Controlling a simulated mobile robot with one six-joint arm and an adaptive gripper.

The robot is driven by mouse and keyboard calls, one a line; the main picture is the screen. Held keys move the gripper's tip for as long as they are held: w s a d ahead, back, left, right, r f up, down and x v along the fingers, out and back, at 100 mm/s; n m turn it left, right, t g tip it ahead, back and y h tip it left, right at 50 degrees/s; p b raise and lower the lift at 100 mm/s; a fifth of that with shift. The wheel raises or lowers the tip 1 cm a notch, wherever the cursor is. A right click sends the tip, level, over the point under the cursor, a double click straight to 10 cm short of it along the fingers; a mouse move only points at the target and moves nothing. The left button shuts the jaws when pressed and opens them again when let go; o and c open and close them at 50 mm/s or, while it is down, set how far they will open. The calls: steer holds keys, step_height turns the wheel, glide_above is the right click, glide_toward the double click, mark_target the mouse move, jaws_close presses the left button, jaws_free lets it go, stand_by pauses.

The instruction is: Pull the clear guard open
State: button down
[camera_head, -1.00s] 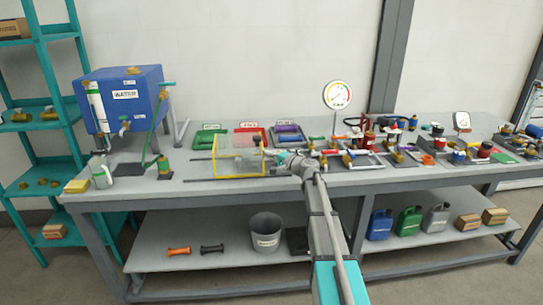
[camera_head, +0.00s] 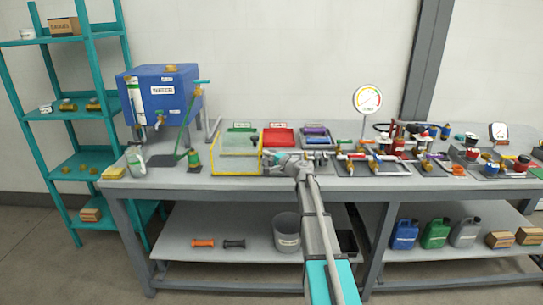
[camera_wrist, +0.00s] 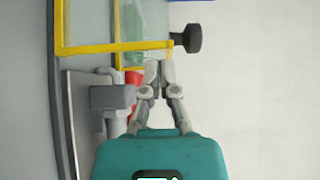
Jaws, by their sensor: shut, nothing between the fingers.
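The clear guard (camera_head: 236,167) is a see-through box with a yellow frame on the left-middle of the bench. In the wrist view its yellow frame (camera_wrist: 110,48) crosses the upper left, and a black knob (camera_wrist: 188,39) stands out at its right end. My gripper (camera_head: 265,158) is at the guard's right side. In the wrist view my gripper (camera_wrist: 160,68) is shut and empty, its fingertips right at the frame's edge beside the knob. The knob is not between the fingers. I cannot tell whether the fingertips touch the frame.
Valve fittings (camera_head: 385,155) and a round gauge (camera_head: 367,99) crowd the right. Bench left of the guard has little room.

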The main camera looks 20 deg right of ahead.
steer(key=shift+d, duration=0.15)
steer(key=shift+s+d, duration=0.1)
steer(key=shift+d, duration=0.1)
steer(key=w+d+v, duration=0.1)
steer(key=d+v, duration=0.1)
steer(key=v, duration=1)
steer(key=shift+s+d, duration=0.2)
steer(key=shift+s, duration=0.05)
stand_by(0.5)
